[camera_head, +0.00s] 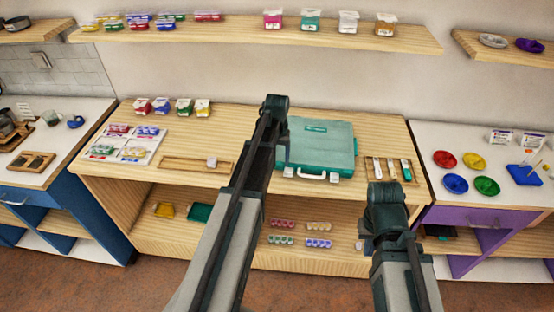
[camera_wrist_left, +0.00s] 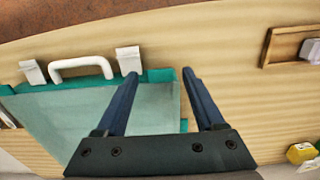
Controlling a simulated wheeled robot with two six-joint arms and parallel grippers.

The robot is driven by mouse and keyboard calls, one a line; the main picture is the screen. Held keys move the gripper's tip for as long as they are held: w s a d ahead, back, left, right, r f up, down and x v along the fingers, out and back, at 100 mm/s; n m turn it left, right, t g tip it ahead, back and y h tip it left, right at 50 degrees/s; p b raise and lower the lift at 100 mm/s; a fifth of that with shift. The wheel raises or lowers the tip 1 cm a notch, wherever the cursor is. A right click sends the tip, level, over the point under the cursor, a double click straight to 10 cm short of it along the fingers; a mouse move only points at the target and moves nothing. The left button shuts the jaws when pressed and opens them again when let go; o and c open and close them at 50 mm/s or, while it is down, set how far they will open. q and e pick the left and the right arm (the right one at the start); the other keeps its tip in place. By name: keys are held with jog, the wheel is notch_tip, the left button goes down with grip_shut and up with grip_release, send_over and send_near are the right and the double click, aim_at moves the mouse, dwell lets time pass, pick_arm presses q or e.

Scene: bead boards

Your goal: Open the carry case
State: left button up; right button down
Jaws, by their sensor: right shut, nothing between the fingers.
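The teal carry case (camera_head: 325,145) lies flat on the table with its lid down. Its white handle (camera_head: 311,175) faces the front, between two pale latches, left (camera_head: 288,172) and right (camera_head: 334,178). In the left wrist view, the case (camera_wrist_left: 60,115), handle (camera_wrist_left: 82,64) and latches (camera_wrist_left: 33,72) (camera_wrist_left: 129,58) show upside down. My left gripper (camera_wrist_left: 159,78) is open and empty over the case's left side; one fingertip is close to the left latch, contact unclear. In the head view my left arm hides the case's left edge. My right gripper (camera_head: 386,212) is shut and empty, in front of the table's right part.
A wooden tray with pale tools (camera_head: 377,169) sits right of the case. Another wooden tray (camera_head: 185,165) with a small pale block lies left. A white bead tray (camera_head: 133,155) and several small boxes (camera_head: 185,106) are further left. Bead strips (camera_head: 318,227) lie on the lower shelf.

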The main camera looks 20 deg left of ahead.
pick_arm(q)
grip_shut()
dwell(1.2)
